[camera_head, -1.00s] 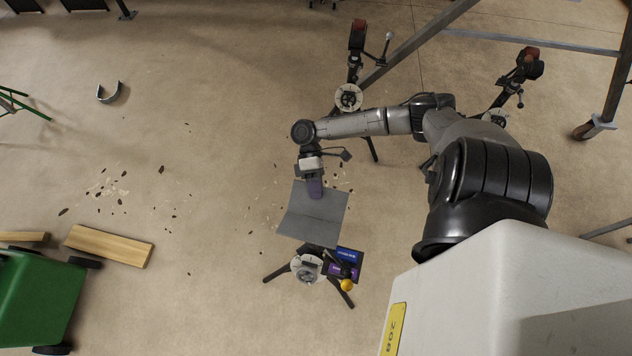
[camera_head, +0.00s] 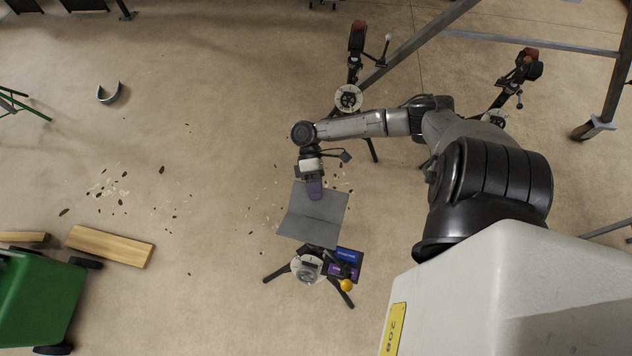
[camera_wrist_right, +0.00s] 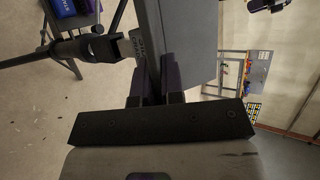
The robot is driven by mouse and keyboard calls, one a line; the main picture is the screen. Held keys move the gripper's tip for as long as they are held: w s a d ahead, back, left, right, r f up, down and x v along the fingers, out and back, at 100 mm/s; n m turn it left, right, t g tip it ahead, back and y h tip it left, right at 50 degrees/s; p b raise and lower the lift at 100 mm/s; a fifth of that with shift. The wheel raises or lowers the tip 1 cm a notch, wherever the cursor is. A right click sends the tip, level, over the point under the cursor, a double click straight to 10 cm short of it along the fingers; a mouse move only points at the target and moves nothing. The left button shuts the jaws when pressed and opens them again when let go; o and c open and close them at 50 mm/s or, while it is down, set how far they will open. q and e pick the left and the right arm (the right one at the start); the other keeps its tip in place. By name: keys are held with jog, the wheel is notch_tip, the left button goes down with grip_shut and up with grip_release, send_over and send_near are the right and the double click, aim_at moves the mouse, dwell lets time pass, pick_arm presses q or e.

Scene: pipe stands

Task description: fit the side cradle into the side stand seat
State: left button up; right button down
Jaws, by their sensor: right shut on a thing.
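The side cradle (camera_head: 315,220), a grey bent plate, is held by my right gripper (camera_head: 315,188). In the right wrist view my right gripper (camera_wrist_right: 156,82) is shut on the edge of the plate (camera_wrist_right: 192,40). The side stand (camera_head: 307,268), a tripod with a pale round hub, stands just below the cradle in the head view. The cradle's lower edge overlaps the stand's top there and hides its seat. In the right wrist view a dark stand post (camera_wrist_right: 85,48) ends close beside the plate; I cannot tell whether they touch. My left gripper is out of view.
Two more stands (camera_head: 348,98) (camera_head: 495,118) are farther back, near a steel frame (camera_head: 420,42). A dark box with blue and purple labels (camera_head: 345,262) is beside the near stand. A curved grey piece (camera_head: 110,97) and wooden planks (camera_head: 108,245) lie left. The middle-left floor has scattered debris.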

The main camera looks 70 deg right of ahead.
jog(key=shift+f+b, duration=0.4)
jog(key=shift+f, duration=0.35)
jog(key=shift+f+b, duration=0.4)
jog(key=shift+f, duration=0.25)
jog(key=shift+f+b, duration=0.45)
jog(key=shift+f, duration=0.3)
jog(key=shift+f+b, duration=0.4)
jog(key=shift+f, duration=0.6)
jog(key=c, duration=1.2)
grip_release()
jog(key=shift+o, duration=0.2)
jog(key=shift+d+r, duration=0.1)
jog(key=shift+d, duration=0.05)
